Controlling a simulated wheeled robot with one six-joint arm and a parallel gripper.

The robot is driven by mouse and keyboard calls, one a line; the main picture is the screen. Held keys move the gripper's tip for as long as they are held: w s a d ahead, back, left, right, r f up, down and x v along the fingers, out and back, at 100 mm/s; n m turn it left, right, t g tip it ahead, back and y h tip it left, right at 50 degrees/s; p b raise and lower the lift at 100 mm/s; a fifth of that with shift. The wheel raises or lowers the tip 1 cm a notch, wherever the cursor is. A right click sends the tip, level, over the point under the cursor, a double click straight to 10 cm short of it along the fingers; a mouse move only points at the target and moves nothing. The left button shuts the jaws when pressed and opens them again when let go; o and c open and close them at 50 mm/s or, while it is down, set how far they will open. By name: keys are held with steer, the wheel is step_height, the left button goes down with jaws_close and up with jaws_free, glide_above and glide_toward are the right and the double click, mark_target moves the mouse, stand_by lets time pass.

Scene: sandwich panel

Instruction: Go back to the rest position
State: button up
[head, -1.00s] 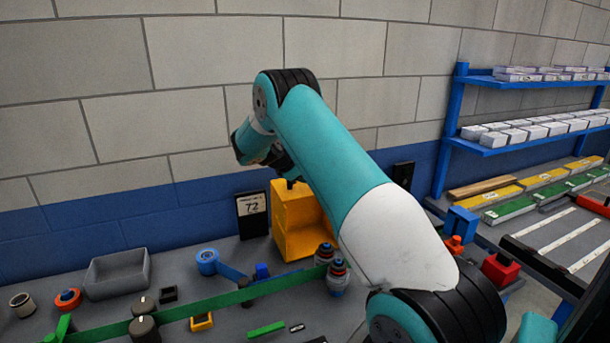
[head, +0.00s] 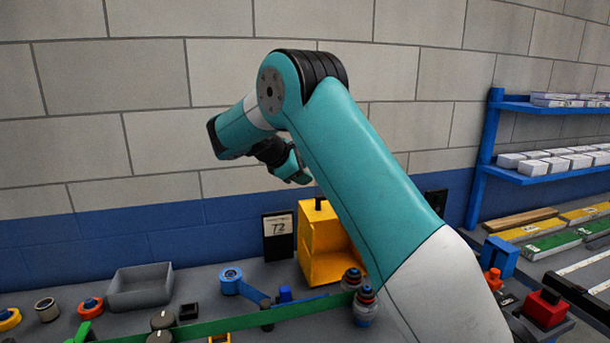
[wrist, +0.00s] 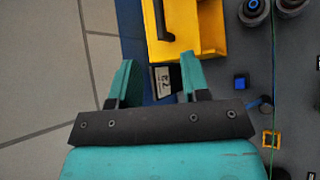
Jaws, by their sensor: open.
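My gripper (wrist: 157,80) shows in the wrist view with its two teal fingers spread wide apart and nothing between them. It is over the back edge of the table by the wall, with the small sign marked 72 (wrist: 163,82) below and beyond the fingers. In the head view my arm is raised and bent, and its wrist end is up against the wall background, above the yellow box (head: 317,235).
A grey open bin (head: 140,289) stands on the table at left, near a blue ring-shaped part (head: 230,281). A green strip (head: 250,320) runs across the front. Blue shelves (head: 545,109) with white boxes and a red block (head: 545,308) are at right.

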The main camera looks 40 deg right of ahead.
stand_by(0.4)
steer(key=s+a+f+m+t+y+b, duration=0.1)
steer(key=s+a+t+y, duration=0.2)
steer(key=a, duration=0.7)
steer(key=s+a+t+y+b, duration=0.1)
steer(key=s+a+y, duration=0.25)
steer(key=a, duration=0.75)
steer(key=s+a+f+m+g+y, duration=0.1)
steer(key=s+a+y, duration=0.3)
steer(key=s+a, duration=0.4)
steer(key=s+a+f+m+g+y, duration=0.1)
steer(key=s+a+g+y, duration=0.2)
steer(key=s+a, duration=0.6)
steer(key=s+y, duration=0.1)
steer(key=s, duration=0.7)
steer(key=shift+s+a+f+b, duration=0.2)
steer(key=shift+s+f+b, duration=0.05)
steer(key=shift+s+b, duration=0.1)
